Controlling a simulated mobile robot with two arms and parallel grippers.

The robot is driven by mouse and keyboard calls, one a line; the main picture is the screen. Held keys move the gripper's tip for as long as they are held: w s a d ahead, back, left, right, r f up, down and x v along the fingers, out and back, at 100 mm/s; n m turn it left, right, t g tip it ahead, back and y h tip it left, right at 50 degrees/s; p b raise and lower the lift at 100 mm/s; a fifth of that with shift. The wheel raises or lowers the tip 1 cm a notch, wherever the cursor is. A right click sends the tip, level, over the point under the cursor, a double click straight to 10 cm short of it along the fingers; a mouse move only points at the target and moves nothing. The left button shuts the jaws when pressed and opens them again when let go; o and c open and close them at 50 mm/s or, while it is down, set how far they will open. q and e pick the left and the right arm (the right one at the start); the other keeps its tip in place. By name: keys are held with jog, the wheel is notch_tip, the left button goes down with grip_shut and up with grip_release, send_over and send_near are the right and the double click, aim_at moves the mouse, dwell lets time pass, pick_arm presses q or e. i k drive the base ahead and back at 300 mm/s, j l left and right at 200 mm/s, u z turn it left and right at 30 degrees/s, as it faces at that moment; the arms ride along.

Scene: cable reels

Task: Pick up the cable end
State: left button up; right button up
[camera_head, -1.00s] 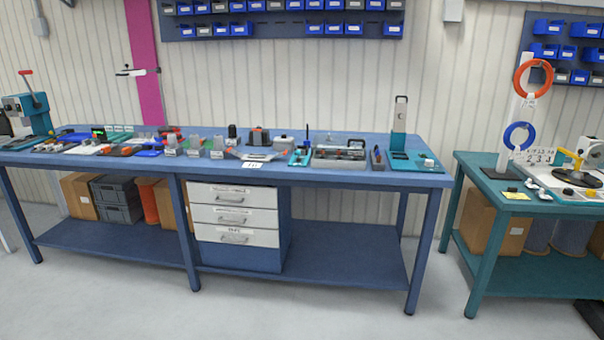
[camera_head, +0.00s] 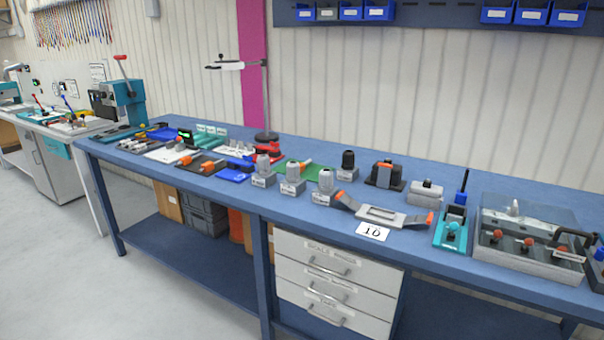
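No cable end can be made out clearly in the head view. A long blue workbench (camera_head: 290,216) runs across the view and carries many small parts and fixtures. Several grey connector-like pieces (camera_head: 292,172) stand on it near the middle, each with a small label. Flat parts with orange pieces (camera_head: 203,166) lie to their left. A grey box with orange-topped pieces (camera_head: 520,240) sits at the right. Neither of my grippers is in view.
A teal press (camera_head: 125,100) stands at the bench's left end. A white sign reading 10 (camera_head: 372,231) is at the front edge. Drawers (camera_head: 330,285) and crates (camera_head: 205,214) are below. A second bench (camera_head: 60,125) is at far left. The floor in front is clear.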

aim_at(302, 165)
jog(key=i+j+z, duration=0.5)
jog(key=i+j, duration=0.5)
jog(key=i, duration=0.05)
